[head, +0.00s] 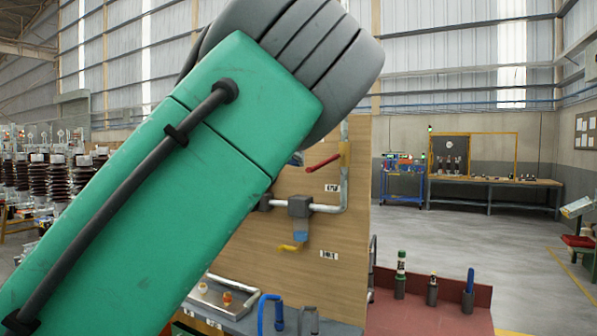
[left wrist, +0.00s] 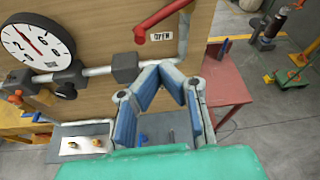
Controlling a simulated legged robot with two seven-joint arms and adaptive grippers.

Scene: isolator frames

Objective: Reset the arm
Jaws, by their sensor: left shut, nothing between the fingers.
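My left arm (head: 175,185), a green link with a grey segmented joint at its upper end, crosses the head view from lower left to top centre. Its gripper cannot be made out there. In the left wrist view my left gripper (left wrist: 160,72) is shut and empty, its blue-padded fingers meeting at the tips. It is in front of the wooden panel (left wrist: 215,15), below the pipe and the red lever (left wrist: 164,17). I cannot tell how far it is from the panel. My right gripper is in neither view.
The wooden panel (head: 330,215) carries a pipe, a red-handled valve (head: 322,163) and a yellow-handled valve (head: 291,247). A dial gauge (left wrist: 32,42) shows in the wrist view. Below is a bench with a metal tray (head: 222,298). A red table (head: 425,318) with upright tools stands right; open floor lies beyond.

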